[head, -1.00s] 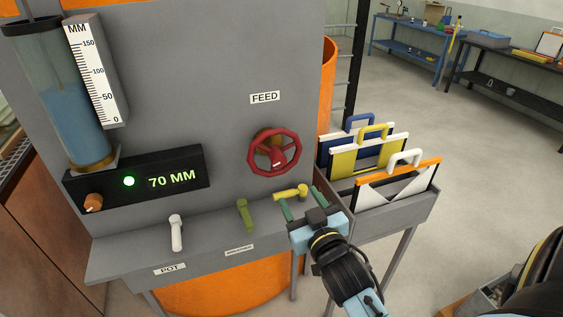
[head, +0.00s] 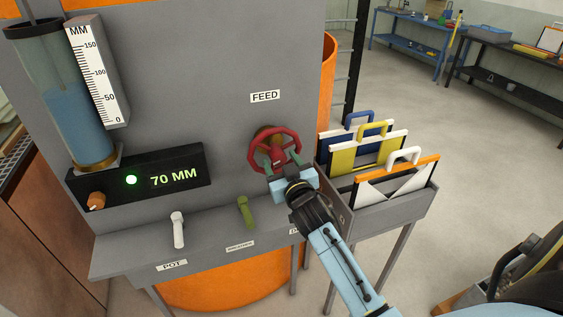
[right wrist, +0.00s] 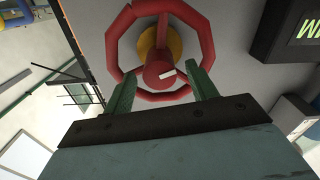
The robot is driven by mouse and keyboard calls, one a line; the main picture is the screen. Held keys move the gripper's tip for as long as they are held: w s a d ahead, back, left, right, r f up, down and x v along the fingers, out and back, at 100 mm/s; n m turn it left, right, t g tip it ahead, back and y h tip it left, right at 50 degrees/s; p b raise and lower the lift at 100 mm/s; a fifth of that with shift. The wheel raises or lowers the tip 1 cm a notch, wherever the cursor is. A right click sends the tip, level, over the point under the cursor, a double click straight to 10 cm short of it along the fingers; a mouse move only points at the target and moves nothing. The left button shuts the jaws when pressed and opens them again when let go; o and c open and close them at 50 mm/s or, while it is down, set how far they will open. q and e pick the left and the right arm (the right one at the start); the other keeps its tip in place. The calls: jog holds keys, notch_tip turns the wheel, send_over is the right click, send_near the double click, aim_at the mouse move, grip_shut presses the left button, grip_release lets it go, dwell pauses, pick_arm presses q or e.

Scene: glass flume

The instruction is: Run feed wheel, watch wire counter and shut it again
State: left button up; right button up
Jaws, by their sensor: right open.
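The red feed wheel (head: 253,152) is mounted on the grey panel under the FEED label (head: 265,97). My right gripper (head: 275,163) is at the wheel's lower part, its green fingers apart. The counter (head: 140,178) reads 70 MM with a lit green lamp (head: 131,180). The glass column (head: 80,115) holds blue water beside the MM scale (head: 97,75). My left gripper is not seen.
A white lever (head: 178,228) over the POT label and a green lever (head: 246,211) stand on the ledge. A grey rack (head: 395,212) with several handled plates stands close right of the wheel. Benches (head: 405,42) stand far off; the floor between is clear.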

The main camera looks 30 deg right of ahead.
jog(key=shift+c, duration=0.3)
grip_shut()
